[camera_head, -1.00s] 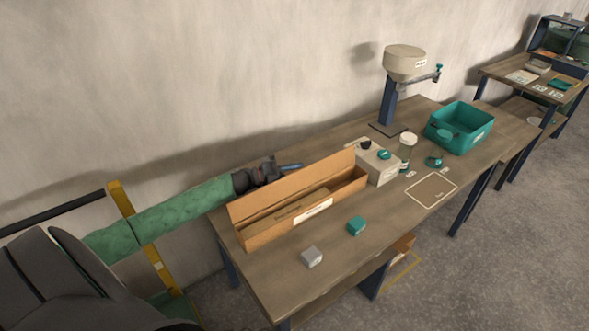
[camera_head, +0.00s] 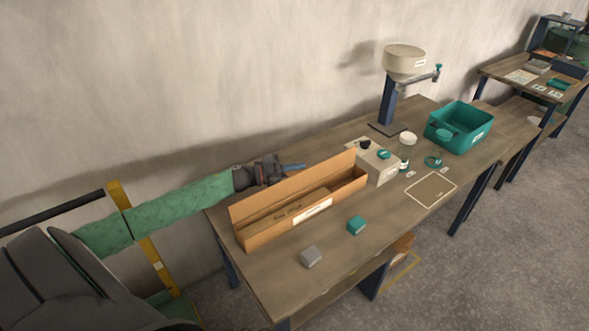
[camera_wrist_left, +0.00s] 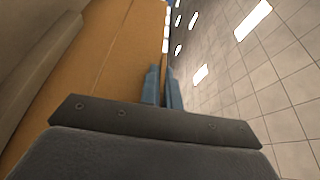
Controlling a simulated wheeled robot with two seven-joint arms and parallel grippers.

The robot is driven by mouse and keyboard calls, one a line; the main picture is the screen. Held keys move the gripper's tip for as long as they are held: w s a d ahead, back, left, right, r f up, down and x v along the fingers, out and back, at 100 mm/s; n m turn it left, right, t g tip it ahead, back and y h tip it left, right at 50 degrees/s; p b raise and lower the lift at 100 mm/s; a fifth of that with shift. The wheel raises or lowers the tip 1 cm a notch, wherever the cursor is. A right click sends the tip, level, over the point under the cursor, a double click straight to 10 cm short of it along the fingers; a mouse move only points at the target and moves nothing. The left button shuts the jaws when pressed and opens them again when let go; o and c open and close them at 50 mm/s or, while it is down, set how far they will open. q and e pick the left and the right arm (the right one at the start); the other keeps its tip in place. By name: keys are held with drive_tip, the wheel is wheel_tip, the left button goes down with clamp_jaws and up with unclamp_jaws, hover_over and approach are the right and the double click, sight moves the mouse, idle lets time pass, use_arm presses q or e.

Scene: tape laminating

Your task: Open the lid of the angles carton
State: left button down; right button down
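The angles carton (camera_head: 306,212) is a long brown cardboard box with a white label on its front, lying along the near left part of the table. Its lid (camera_head: 290,187) stands raised along the back edge, and the inside with a long brown content shows. My left gripper (camera_head: 296,167) is behind the lid, its blue fingers close together and pointing right. My right gripper is not in view.
A grey block (camera_head: 311,257) and a teal block (camera_head: 357,225) lie in front of the carton. A beige box (camera_head: 383,168), a jar (camera_head: 406,150), a teal bin (camera_head: 461,128) and a stand with a hopper (camera_head: 389,100) are to the right. The wall is close behind the gripper.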

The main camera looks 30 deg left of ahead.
use_arm(q)
drive_tip(key=shift+s+d+m, duration=0.1)
drive_tip(key=shift+d+m, duration=0.05)
drive_tip(key=shift+m, duration=0.15)
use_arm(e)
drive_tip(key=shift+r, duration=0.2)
use_arm(q)
drive_tip(key=c, duration=1.6)
unclamp_jaws()
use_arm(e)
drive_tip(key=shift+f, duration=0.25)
